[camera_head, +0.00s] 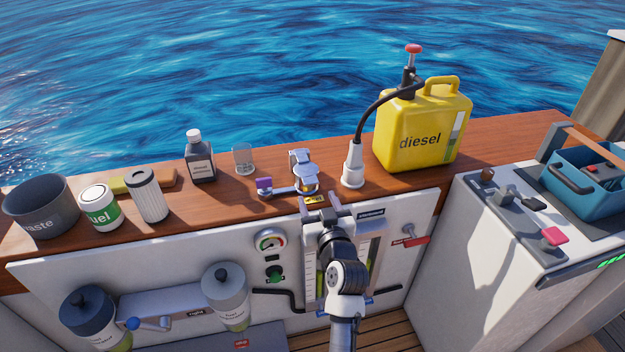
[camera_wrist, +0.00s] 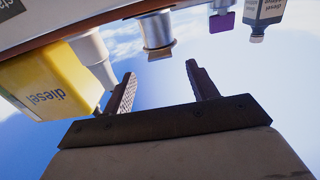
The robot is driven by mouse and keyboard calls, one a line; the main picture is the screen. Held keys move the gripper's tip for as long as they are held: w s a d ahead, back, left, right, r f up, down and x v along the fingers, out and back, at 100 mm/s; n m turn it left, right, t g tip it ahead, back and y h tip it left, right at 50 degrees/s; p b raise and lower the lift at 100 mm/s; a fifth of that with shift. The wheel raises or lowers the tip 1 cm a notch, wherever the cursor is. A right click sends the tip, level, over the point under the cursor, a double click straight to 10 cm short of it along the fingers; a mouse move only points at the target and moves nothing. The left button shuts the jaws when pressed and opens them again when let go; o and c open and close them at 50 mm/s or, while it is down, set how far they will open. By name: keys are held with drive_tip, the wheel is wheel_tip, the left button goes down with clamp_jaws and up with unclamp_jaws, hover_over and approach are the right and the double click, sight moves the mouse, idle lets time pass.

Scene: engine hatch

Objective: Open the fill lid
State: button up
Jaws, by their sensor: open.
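A chrome fill fitting (camera_head: 305,180) stands on the wooden ledge, with a rounded metal lid (camera_head: 302,157) at its top. I cannot tell for sure whether the lid is fully down. The fitting shows in the wrist view (camera_wrist: 155,30) with a small tan tab (camera_wrist: 160,53) at its end. My gripper (camera_head: 320,203) is in front of the fitting at the ledge's front edge, its fingers spread and empty. In the wrist view my gripper (camera_wrist: 162,76) points toward the fitting, with a gap between fingertips and tab.
A purple-ended lever (camera_head: 264,186) lies left of the fitting. A white nozzle base (camera_head: 353,172) with a hose to the yellow diesel can (camera_head: 422,135) stands close on the right. A glass (camera_head: 243,158) and a dark bottle (camera_head: 200,163) stand behind left.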

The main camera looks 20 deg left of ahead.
sight(312, 184)
drive_tip(key=p+x, duration=0.1)
drive_tip(key=x, duration=0.6)
drive_tip(key=shift+w+a, duration=0.15)
drive_tip(key=shift+w, duration=0.15)
drive_tip(key=shift+c, duration=0.5)
drive_tip(key=shift+r, duration=0.15)
clamp_jaws()
